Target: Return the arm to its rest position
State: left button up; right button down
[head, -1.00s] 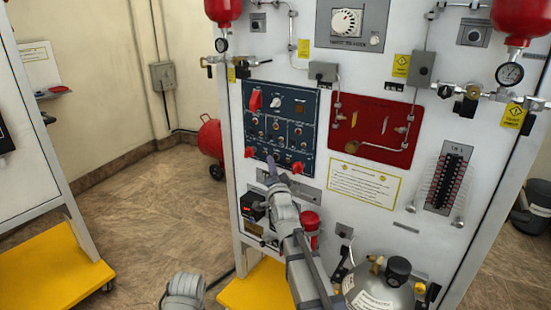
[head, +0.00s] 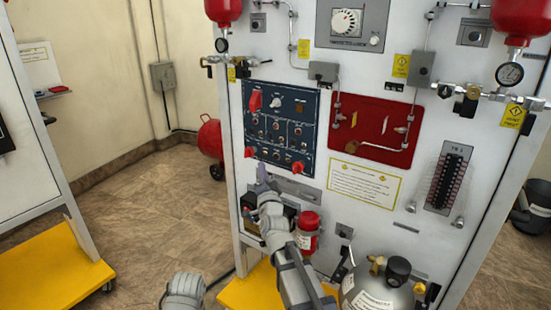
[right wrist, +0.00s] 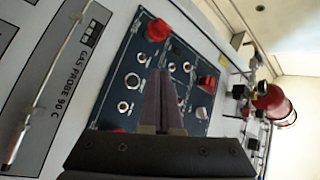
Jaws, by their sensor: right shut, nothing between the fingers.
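My right arm (head: 285,255) reaches up from the bottom of the head view. Its gripper (head: 262,172) is shut and empty, just below the lower edge of the blue control panel (head: 300,134). In the right wrist view the closed fingers (right wrist: 170,88) stand in front of the blue panel (right wrist: 113,92), apart from its knobs as far as I can tell. The panel carries red knobs, a white selector and several small switches. A grey rounded part of my left arm (head: 184,290) shows at the bottom; its gripper is out of view.
The white trainer board (head: 400,215) stands close in front, with a red plate (head: 374,130), gauges and pipes. A red extinguisher-like cylinder (head: 307,235) and a grey tank (head: 378,292) are right of my arm. Open floor (head: 165,220) lies to the left, beside a yellow base (head: 50,270).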

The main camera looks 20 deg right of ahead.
dwell(0.4)
jog(key=s+a+f+n+g+y+p, duration=0.3)
jog(key=s+a+n+g+p, duration=0.15)
jog(key=a, duration=0.35)
jog(key=s+a+f+n+g+y+p, duration=0.3)
jog(key=s+a+n+g+p, duration=0.15)
jog(key=a+p, duration=0.2)
jog(key=s+a+n+g+h+p, duration=0.1)
jog(key=s+n+g+h+p, duration=0.3)
jog(key=s, duration=2.1)
jog(key=n+g+p, duration=0.4)
jog(key=g+p, duration=0.1)
jog(key=g, duration=0.2)
jog(key=shift+a+g+h+p, duration=0.2)
jog(key=shift+g+h+p, duration=0.1)
jog(key=shift+g+p, duration=0.1)
